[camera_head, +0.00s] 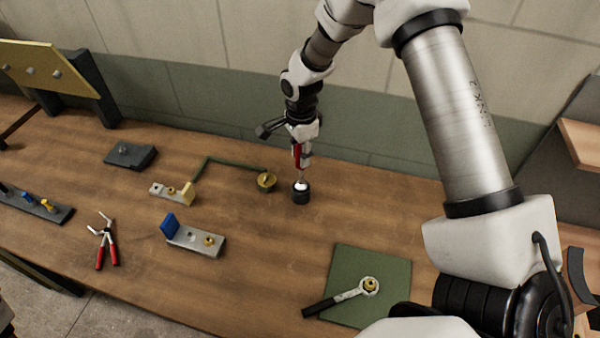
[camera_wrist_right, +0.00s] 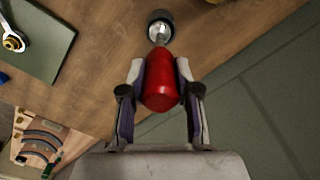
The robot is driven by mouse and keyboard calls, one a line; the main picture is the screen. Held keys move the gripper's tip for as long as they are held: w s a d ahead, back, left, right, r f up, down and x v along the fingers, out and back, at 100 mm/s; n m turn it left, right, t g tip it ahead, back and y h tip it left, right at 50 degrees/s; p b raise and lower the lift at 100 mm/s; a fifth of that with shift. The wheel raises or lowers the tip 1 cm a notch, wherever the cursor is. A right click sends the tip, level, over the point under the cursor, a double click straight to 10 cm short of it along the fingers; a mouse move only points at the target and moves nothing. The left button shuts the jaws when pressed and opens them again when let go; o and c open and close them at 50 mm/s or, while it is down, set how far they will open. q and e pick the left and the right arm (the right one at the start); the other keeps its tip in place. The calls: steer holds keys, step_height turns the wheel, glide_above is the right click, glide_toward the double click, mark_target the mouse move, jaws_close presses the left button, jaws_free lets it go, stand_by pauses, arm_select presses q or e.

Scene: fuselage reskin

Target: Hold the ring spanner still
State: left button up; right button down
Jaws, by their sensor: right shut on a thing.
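The ring spanner (camera_head: 347,295) lies on a green mat (camera_head: 392,268) at the front right of the bench. Its black handle points left, past the mat's edge, and its ring end is around a brass fitting (camera_head: 370,284). In the right wrist view, part of the ring end (camera_wrist_right: 14,42) shows at the upper left. My right gripper (camera_head: 302,158) is well away from the spanner, towards the back. It is shut on a red-handled tool (camera_wrist_right: 161,82), whose lower end meets a small black round piece (camera_head: 301,197). My left gripper is out of view.
A green bent tube with a brass end (camera_head: 266,181) stands left of the red tool. Two metal brackets (camera_head: 196,239) (camera_head: 172,191), red-handled pliers (camera_head: 106,242) and a dark block (camera_head: 130,155) lie further left. Bare bench lies between brackets and mat. A wall stands behind.

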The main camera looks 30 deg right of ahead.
step_height(320, 180, up, 4)
steer(key=p, duration=0.3)
steer(key=shift+r, duration=0.25)
steer(key=shift+r+p, duration=0.8)
steer(key=shift+r, duration=0.35)
steer(key=shift+f, duration=0.1)
